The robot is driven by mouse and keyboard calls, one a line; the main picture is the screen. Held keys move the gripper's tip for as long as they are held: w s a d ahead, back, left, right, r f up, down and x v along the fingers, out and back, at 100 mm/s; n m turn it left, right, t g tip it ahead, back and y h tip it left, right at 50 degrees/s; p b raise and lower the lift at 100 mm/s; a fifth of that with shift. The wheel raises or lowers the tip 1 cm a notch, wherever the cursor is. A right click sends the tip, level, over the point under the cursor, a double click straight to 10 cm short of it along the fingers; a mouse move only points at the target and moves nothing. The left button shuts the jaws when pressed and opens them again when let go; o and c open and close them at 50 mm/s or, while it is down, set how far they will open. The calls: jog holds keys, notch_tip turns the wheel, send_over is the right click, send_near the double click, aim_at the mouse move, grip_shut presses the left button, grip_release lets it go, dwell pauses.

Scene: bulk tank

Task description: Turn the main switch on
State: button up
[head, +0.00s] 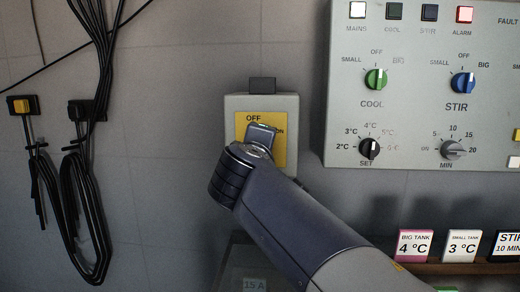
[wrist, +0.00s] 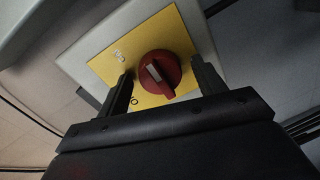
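The main switch is a grey box (head: 232,105) on the wall with a yellow plate (head: 240,122) marked OFF at the top and ON at the right. In the wrist view its red round knob (wrist: 172,66) has a raised grip with a white mark, which points roughly towards the OFF lettering. My gripper (wrist: 161,70) is open, with one finger on each side of the knob and a narrow gap seeming to show at each. In the head view my gripper (head: 262,128) is in front of the plate and hides the knob.
Tank cards (head: 461,246) stand on a shelf below. Black cables (head: 75,190) hang at left.

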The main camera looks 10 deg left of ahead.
jog(key=shift+s, duration=0.1)
jog(key=s+r+p, duration=0.1)
jog(key=s, duration=0.9)
jog(key=shift+s+d, duration=0.3)
jog(key=shift+d, duration=0.05)
jog(key=w, duration=1)
jog(key=shift+w+a+f+b, duration=0.35)
jog(key=shift+w+f, duration=0.05)
